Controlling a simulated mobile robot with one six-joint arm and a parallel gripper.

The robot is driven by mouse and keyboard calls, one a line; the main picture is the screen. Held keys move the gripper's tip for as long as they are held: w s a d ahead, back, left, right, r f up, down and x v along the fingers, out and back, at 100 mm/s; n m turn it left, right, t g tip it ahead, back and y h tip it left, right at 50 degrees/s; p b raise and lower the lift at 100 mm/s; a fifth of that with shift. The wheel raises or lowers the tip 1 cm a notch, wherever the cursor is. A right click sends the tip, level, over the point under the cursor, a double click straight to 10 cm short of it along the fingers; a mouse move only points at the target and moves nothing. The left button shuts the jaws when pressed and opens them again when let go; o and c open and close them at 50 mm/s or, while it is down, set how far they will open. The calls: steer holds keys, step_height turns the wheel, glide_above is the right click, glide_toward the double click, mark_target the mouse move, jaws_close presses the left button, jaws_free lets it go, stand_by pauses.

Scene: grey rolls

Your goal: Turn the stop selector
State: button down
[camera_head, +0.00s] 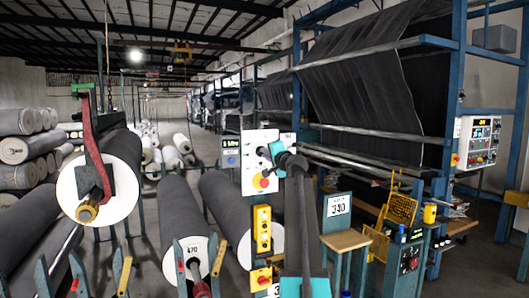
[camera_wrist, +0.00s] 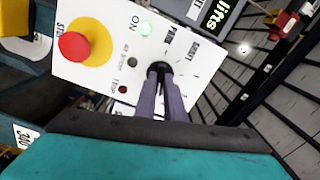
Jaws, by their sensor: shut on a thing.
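The white control panel (camera_head: 253,165) stands upright in the middle of the head view. In the wrist view the panel (camera_wrist: 115,50) looks tilted and close. A dark selector knob (camera_wrist: 159,67) sits on it, with printed position marks around it. My gripper (camera_wrist: 163,77) is shut on this knob, its two slim fingers close together. The fingers hide much of the knob, so I cannot tell which mark it points at. In the head view my gripper (camera_head: 274,152) reaches the panel's upper right and hides the knob. A red stop button (camera_wrist: 74,46) on a yellow disc is on the same panel.
A small display (camera_wrist: 216,14) adjoins the panel. A yellow button box (camera_head: 262,228) hangs below. Large grey rolls (camera_head: 105,165) stand left; a blue frame (camera_head: 452,120) stands right.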

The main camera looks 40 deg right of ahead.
steer(key=m+p, duration=0.1)
steer(key=m, duration=0.2)
steer(key=m+p, duration=0.1)
steer(key=m, duration=0.1)
steer(key=shift+w+a+r+p, duration=0.1)
steer(key=shift+w+r+p, duration=0.05)
steer(key=shift+r+p, duration=0.2)
steer(key=shift+f, duration=0.1)
steer(key=c, duration=1.8)
jaws_free()
steer(key=shift+w+f, duration=0.1)
steer(key=shift+c, duration=0.2)
steer(key=shift+f, duration=0.1)
